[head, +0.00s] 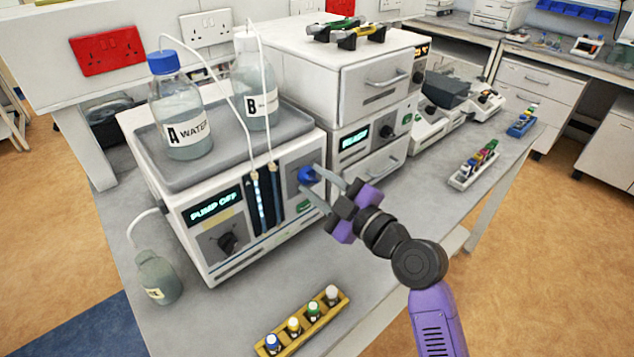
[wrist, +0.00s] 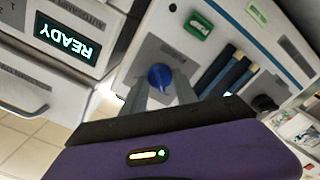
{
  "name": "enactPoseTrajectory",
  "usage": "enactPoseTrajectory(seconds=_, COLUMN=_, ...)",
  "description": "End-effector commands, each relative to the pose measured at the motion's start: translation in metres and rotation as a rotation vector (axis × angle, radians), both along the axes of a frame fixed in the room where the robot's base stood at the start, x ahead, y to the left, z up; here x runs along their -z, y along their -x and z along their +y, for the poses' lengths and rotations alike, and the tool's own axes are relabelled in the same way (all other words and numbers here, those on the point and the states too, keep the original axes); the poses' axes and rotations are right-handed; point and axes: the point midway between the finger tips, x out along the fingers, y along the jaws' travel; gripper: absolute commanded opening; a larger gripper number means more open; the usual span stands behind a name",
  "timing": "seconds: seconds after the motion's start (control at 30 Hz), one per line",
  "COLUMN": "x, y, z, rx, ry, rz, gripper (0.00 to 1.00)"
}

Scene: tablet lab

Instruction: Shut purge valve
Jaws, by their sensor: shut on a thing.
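The purge valve is a round blue knob (head: 307,174) on a grey plate at the right of the pump's front panel (head: 215,240). My gripper (head: 312,184) reaches it from the right, with its grey fingers at the knob. In the wrist view the blue knob (wrist: 159,76) sits between the two fingertips, which are closed on its sides. The knob's exact turn angle is hard to read. The pump's display (head: 216,205) reads "PUMP OFF".
Bottles A (head: 182,120) and B (head: 256,95) stand on the pump's top tray, with thin tubes running to the front. A waste bottle (head: 157,278) stands at left. A yellow vial rack (head: 303,322) lies in front. Stacked white units (head: 375,85) stand right of the pump.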

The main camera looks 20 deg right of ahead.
Motion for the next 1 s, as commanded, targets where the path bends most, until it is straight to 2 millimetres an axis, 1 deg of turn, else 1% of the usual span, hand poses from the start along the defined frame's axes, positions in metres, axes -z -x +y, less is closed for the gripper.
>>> enactPoseTrajectory(seconds=0.17, x=0.0014, y=0.0002, z=0.0001, rx=-0.001, ry=-0.045, rz=0.015, gripper=0.00)
enactPoseTrajectory(seconds=0.37, x=0.0025, y=0.0003, z=-0.0001, rx=0.000, ry=-0.161, rz=0.054, gripper=0.00)
enactPoseTrajectory(seconds=1.0, x=0.0003, y=0.0001, z=-0.0006, rx=0.000, ry=-0.730, rz=0.240, gripper=0.00)
